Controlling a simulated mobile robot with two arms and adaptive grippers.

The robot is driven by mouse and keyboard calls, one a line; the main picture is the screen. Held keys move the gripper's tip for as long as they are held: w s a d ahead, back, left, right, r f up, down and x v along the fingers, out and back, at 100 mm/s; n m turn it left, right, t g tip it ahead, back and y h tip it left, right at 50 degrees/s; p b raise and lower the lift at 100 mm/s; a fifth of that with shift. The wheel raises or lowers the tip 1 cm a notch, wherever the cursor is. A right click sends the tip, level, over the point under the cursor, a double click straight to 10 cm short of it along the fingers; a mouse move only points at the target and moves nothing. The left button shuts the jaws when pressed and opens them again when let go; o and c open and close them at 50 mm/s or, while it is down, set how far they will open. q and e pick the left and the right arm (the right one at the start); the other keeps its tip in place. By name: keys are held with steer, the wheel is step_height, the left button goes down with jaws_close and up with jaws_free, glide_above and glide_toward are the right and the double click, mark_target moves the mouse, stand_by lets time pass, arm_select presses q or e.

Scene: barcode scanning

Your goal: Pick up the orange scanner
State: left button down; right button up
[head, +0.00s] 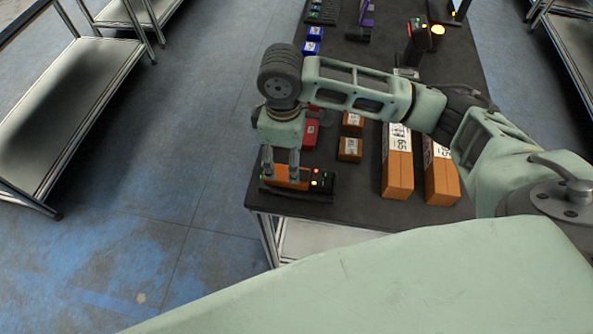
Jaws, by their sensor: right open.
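The orange scanner (285,184) sits at the near left corner of the dark table (352,202). It has an orange body and a black end with small red, green and yellow lights. A black base or tray shows beneath it. My right gripper (281,172) is directly above the scanner, pointing down and open. Its two fingers reach down to the orange body, one towards each end; I cannot tell whether they touch it. The fingers hide part of the scanner. My left gripper is not in view.
Two tall orange boxes with white labels (397,175) (441,185) stand right of the scanner. Small orange boxes (349,149) and a red item (311,133) lie behind it. Blue boxes (312,41) and another device (418,38) are farther back. Metal shelves (72,90) stand at left.

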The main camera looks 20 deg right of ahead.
mark_target(288, 173)
steer(key=shift+s+f, duration=0.2)
steer(key=shift+f, duration=0.25)
steer(key=f+p, duration=0.1)
steer(key=f, duration=0.3)
steer(key=shift+s+f+p, duration=0.2)
steer(key=shift+f+p, duration=0.05)
steer(key=shift+p, duration=0.15)
steer(key=shift+f, duration=0.2)
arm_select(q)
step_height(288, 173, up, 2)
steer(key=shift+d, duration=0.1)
arm_select(e)
steer(key=c, duration=1.4)
